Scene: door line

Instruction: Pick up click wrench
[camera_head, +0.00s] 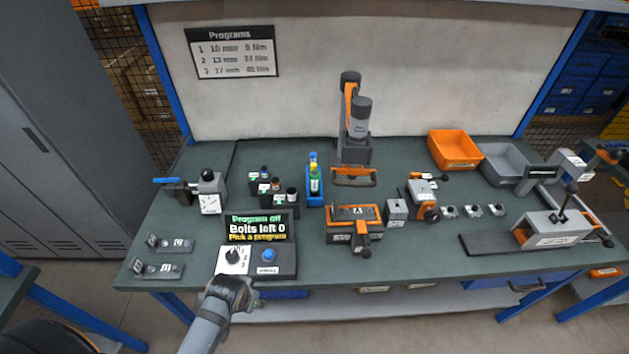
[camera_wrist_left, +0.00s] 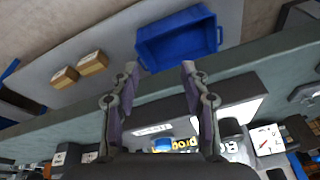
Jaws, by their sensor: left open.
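I cannot tell for sure which tool is the click wrench. A blue-handled tool (camera_head: 172,183) lies at the left of the bench against a grey dial unit (camera_head: 209,192). My left gripper (camera_head: 240,288) is at the bench's front edge, just in front of the program box (camera_head: 258,258), well short of the blue-handled tool. In the left wrist view its two fingers (camera_wrist_left: 160,72) are spread apart, with nothing between them. A blue bin (camera_wrist_left: 178,38) below the bench shows beyond the fingertips. My right gripper is in no view.
The program screen (camera_head: 257,227) reads "Program off, Bolts left 0, Pick a program". Orange (camera_head: 455,150) and grey (camera_head: 504,165) bins are back right. A lever vise (camera_head: 552,230) is at right.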

